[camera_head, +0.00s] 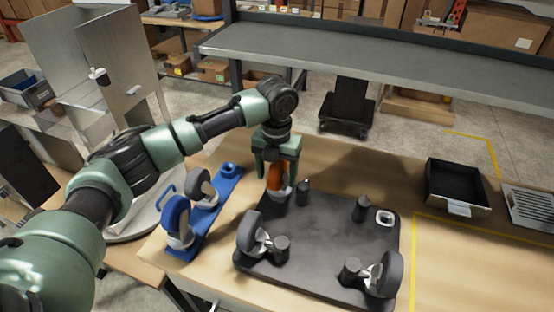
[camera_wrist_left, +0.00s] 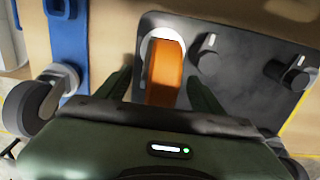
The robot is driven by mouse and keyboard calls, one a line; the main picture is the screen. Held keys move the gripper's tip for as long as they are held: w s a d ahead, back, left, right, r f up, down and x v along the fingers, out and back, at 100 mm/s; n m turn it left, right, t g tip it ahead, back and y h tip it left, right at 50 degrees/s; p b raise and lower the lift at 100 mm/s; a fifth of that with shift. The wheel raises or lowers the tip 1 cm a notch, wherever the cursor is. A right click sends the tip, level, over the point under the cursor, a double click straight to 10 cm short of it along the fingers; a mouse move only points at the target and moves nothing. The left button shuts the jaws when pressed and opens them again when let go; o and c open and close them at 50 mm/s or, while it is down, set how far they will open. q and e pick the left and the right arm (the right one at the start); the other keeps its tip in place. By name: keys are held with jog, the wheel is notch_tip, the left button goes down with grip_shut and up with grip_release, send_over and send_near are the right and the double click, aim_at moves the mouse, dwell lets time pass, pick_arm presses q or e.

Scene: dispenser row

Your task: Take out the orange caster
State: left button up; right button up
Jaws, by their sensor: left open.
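The orange caster (camera_head: 275,178) stands at the far left corner of a dark plate (camera_head: 320,222) on the wooden table. It also shows in the left wrist view (camera_wrist_left: 164,75), its orange wheel between my fingers and its pale mount beyond. My left gripper (camera_head: 277,172) points down over the caster, its green fingers on either side of the wheel. In the wrist view a gap shows between the wheel and each finger, so the gripper (camera_wrist_left: 165,85) is open.
Grey casters (camera_head: 253,232) and (camera_head: 385,275) sit on the plate's near corners, beside black knobs. A blue rack (camera_head: 205,218) with a blue caster (camera_head: 177,218) and a grey caster (camera_head: 200,187) stands left. A black bin (camera_head: 458,187) is at right, with bare table between.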

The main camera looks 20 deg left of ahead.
pick_arm(q)
jog(key=shift+w+f, duration=0.2)
jog(key=shift+f, duration=1)
jog(key=shift+s, duration=0.1)
grip_shut()
jog(key=shift+r, duration=0.1)
jog(key=shift+r+p, duration=0.2)
jog(key=shift+p, duration=0.15)
jog(key=shift+r+p, duration=1.85)
jog(key=shift+p, duration=0.15)
